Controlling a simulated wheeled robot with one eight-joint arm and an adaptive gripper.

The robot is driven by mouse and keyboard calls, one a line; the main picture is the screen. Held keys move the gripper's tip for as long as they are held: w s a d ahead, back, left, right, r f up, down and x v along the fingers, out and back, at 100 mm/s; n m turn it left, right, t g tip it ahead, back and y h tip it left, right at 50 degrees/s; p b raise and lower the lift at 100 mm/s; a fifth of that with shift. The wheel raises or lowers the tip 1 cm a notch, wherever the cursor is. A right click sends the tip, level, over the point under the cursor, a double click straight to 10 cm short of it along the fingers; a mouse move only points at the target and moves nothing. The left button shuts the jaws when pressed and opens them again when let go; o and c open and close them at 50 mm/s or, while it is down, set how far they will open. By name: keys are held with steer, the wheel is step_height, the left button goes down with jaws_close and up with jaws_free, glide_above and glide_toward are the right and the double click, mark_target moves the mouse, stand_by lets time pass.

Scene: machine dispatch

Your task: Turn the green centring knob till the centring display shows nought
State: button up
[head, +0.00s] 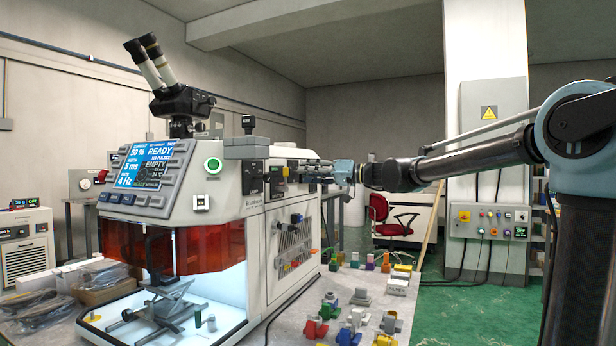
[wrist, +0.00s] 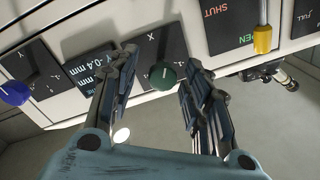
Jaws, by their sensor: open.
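The green centring knob (wrist: 164,77), with a pale pointer line, sits on a dark plate marked X in the wrist view. My gripper (wrist: 160,63) is open, with one finger on each side of the knob and gaps visible between. The small centring display (wrist: 88,68) is tilted in the picture, and my left finger partly covers it. It reads Y -0.4 mm; the other line shows only "mm", its figure hidden. In the head view my gripper (head: 343,172) is at the machine's side; the green knob cannot be made out there.
A blue knob (wrist: 15,92) sits beyond the display. A yellow-tipped lever (wrist: 262,40) hangs over a SHUT/OPEN plate (wrist: 232,18) on the other side. The grey-white machine (head: 225,205) has a READY screen (head: 146,164). Small coloured parts (head: 350,332) lie on the bench below.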

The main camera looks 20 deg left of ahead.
steer(key=d, duration=1)
steer(key=shift+d+f, duration=0.15)
steer(key=shift+d, duration=0.15)
steer(key=s+d+m, duration=0.1)
steer(key=d+m, duration=0.2)
steer(key=m, duration=1.2)
steer(key=d+m, duration=0.2)
steer(key=m, duration=1.3)
steer(key=shift+t, duration=0.4)
steer(key=a, duration=1.1)
steer(key=w+a, duration=0.1)
steer(key=a, duration=0.5)
jaws_close()
